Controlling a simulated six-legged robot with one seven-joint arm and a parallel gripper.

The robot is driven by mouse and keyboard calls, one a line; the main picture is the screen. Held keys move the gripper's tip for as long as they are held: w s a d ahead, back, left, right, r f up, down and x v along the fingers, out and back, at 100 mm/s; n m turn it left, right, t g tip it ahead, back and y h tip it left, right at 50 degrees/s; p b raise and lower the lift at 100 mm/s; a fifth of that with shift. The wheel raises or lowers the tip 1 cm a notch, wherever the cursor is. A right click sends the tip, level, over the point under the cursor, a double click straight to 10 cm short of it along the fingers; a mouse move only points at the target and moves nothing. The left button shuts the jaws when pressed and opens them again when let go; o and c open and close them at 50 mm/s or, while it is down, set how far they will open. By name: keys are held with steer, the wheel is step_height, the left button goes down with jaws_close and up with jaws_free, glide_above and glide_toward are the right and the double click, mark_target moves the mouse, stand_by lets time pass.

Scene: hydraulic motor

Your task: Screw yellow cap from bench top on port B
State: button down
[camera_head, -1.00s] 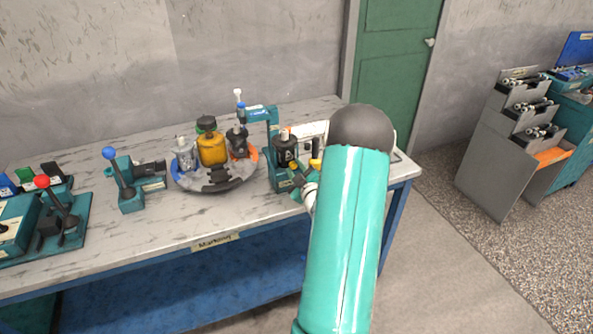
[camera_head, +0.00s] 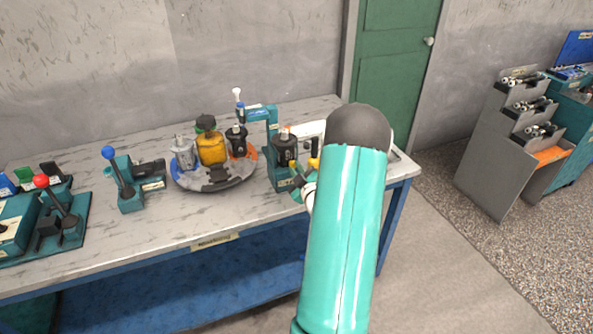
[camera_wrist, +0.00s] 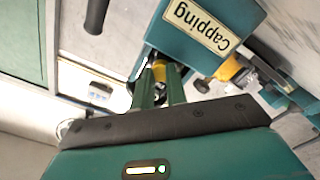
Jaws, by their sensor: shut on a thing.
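The motor (camera_head: 284,150) is a dark cylinder upright in the teal capping fixture (camera_head: 271,115) near the right end of the bench. My gripper (camera_wrist: 159,78) is beside the fixture and shut on a small yellow cap (camera_wrist: 159,68), partly hidden between the fingers. In the head view my gripper (camera_head: 300,180) is low at the motor's right front side, partly covered by my arm. Another yellow part (camera_wrist: 229,69) shows right of the fingers in the wrist view. I cannot tell whether the held cap touches port B, as the port is hidden.
A round tray (camera_head: 213,186) with an orange container and other parts stands left of the fixture. A blue-knobbed lever fixture (camera_head: 128,190) is farther left. A label reading Capping (camera_wrist: 195,27) is on the teal block. The front bench strip is clear.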

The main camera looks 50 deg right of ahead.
steer(key=shift+s+f, duration=0.2)
steer(key=shift+f, duration=0.05)
steer(key=m, duration=0.4)
steer(key=shift+d, duration=0.1)
steer(key=shift+w+m, duration=0.1)
steer(key=shift+m, duration=0.7)
steer(key=shift+m+y, duration=0.4)
steer(key=shift+m, duration=0.7)
steer(key=c, duration=1.6)
jaws_free()
steer(key=shift+o, duration=0.4)
steer(key=shift+w+r, duration=0.1)
steer(key=shift+r, duration=0.05)
steer(key=shift+w+r, duration=0.15)
